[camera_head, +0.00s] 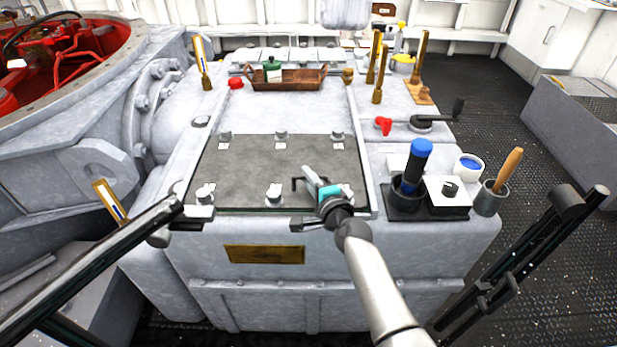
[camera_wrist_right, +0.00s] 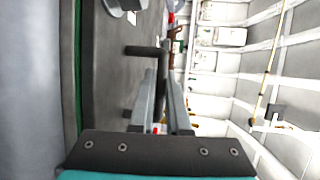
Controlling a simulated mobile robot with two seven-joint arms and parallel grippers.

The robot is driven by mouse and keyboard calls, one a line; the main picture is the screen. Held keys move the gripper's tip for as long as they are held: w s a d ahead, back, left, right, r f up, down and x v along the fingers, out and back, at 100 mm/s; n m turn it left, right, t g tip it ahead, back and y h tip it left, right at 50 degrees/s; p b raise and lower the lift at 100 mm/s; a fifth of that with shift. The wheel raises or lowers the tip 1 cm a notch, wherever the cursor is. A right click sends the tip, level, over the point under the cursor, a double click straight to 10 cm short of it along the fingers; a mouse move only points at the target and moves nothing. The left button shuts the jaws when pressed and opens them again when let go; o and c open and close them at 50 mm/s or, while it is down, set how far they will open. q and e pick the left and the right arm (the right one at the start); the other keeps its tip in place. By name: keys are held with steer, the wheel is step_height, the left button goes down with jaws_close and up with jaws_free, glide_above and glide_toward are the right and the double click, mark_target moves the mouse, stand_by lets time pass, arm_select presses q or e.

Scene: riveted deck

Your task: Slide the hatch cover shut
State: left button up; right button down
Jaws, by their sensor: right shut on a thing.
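The hatch cover is a dark grey plate (camera_head: 255,172) lying flat between two pale rails on top of the grey housing, toward its near side. A black bar handle (camera_head: 296,184) stands near its front right part; it also shows in the right wrist view (camera_wrist_right: 145,51). My right gripper (camera_head: 311,180), with a teal band, reaches low over the plate's front right corner and is shut on the handle. In the right wrist view its grey fingers (camera_wrist_right: 163,95) stand close together by the handle. My left gripper is not in view.
Knobbed metal fittings stand along the plate's front (camera_head: 274,193) and back (camera_head: 281,136) edges. A wooden tray (camera_head: 288,80) with a green bottle (camera_head: 272,72) stands behind.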

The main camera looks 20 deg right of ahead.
steer(key=shift+s+a+f, duration=0.15)
steer(key=shift+f, duration=0.1)
steer(key=c, duration=1.3)
jaws_free()
steer(key=o, duration=0.4)
steer(key=shift+s+r, duration=0.1)
steer(key=shift+r, duration=0.05)
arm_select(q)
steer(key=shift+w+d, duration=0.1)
arm_select(e)
steer(key=shift+r, duration=0.1)
